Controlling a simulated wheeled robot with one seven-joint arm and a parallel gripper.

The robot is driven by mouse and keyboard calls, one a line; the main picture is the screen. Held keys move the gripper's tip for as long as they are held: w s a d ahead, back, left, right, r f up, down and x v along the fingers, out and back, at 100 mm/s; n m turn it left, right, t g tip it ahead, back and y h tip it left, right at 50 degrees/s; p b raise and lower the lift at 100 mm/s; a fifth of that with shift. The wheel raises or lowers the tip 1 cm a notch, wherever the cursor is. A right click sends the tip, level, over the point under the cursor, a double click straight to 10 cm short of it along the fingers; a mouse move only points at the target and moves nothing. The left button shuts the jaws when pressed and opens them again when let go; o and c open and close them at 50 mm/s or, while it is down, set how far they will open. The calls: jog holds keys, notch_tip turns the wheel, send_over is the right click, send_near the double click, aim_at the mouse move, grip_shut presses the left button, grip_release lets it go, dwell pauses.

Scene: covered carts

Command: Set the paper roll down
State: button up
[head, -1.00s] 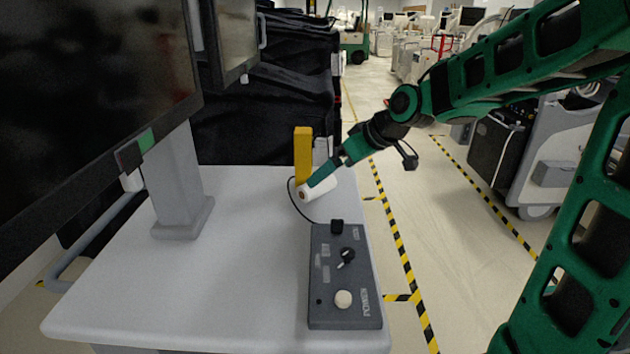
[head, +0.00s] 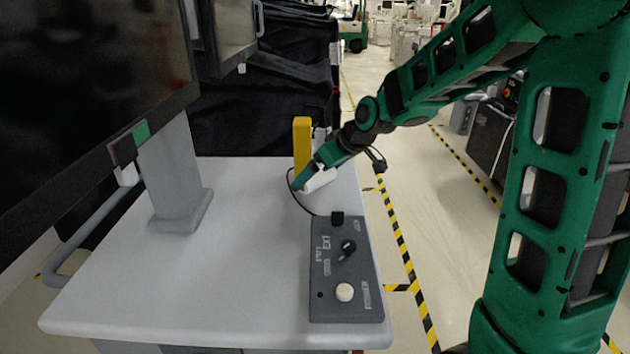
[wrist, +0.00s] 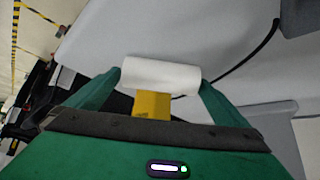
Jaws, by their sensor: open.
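The white paper roll (head: 320,180) lies on its side on the grey cart top (head: 255,285), near its far right edge. In the wrist view the roll (wrist: 160,74) lies crosswise between the two green fingertips. My gripper (head: 309,180) is open, with its fingers around the roll's two ends. Part of the roll is hidden by a finger in the head view. Whether the fingers touch the roll I cannot tell.
A yellow upright block (head: 302,142) stands right behind the roll. A dark control box (head: 346,270) with a knob and white button sits nearer, its black cable running by the roll. A monitor stand (head: 175,185) is on the left. The middle of the cart top is clear.

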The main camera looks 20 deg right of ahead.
jog(key=shift+w+a+f, duration=0.2)
jog(key=shift+w+f, duration=0.2)
jog(key=shift+f, duration=0.15)
jog(key=shift+c, duration=0.3)
jog(key=c, duration=1.1)
jog(key=shift+o, duration=0.2)
jog(key=shift+r, duration=0.1)
